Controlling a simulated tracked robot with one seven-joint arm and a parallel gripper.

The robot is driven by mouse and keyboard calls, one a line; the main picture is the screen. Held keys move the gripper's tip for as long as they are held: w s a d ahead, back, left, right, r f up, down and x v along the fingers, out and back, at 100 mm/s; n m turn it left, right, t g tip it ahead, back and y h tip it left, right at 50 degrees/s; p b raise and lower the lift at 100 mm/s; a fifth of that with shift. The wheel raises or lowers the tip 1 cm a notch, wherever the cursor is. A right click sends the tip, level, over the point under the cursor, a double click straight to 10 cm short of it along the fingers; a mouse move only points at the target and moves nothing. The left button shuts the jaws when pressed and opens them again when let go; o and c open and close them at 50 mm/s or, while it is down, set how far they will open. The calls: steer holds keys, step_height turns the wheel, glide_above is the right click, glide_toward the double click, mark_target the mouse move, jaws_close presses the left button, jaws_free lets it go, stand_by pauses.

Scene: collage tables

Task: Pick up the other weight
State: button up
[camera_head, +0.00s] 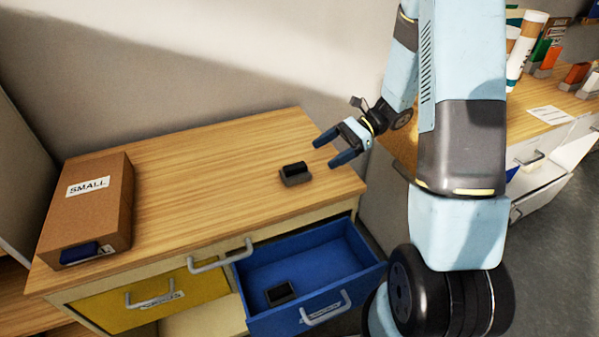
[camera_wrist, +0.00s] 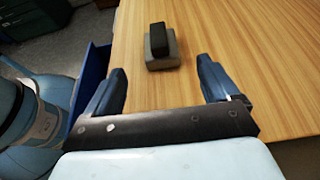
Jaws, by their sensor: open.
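A dark weight with a grey base and a black raised top (camera_head: 295,173) sits on the wooden tabletop near its right end. In the wrist view the same weight (camera_wrist: 161,46) lies beyond my fingertips, a little left of the middle between them. A second dark weight (camera_head: 280,294) lies inside the open blue drawer (camera_head: 350,240), near its front left. My gripper (camera_head: 328,149) is open and empty above the tabletop, to the upper right of the tabletop weight. Its two blue fingers (camera_wrist: 162,80) are spread apart and touch nothing.
A brown box labelled SMALL (camera_head: 92,208) stands at the tabletop's left end. A closed yellow drawer (camera_head: 165,299) is left of the open blue one. The middle of the tabletop (camera_head: 200,170) is clear. Another table (camera_head: 540,110) with several items stands at the right.

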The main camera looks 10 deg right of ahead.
mark_target(305, 164)
steer(key=x, duration=1)
steer(key=shift+w+a+f, duration=0.1)
steer(key=shift+w+a, duration=0.05)
steer(key=shift+w, duration=0.05)
steer(key=c, duration=1.5)
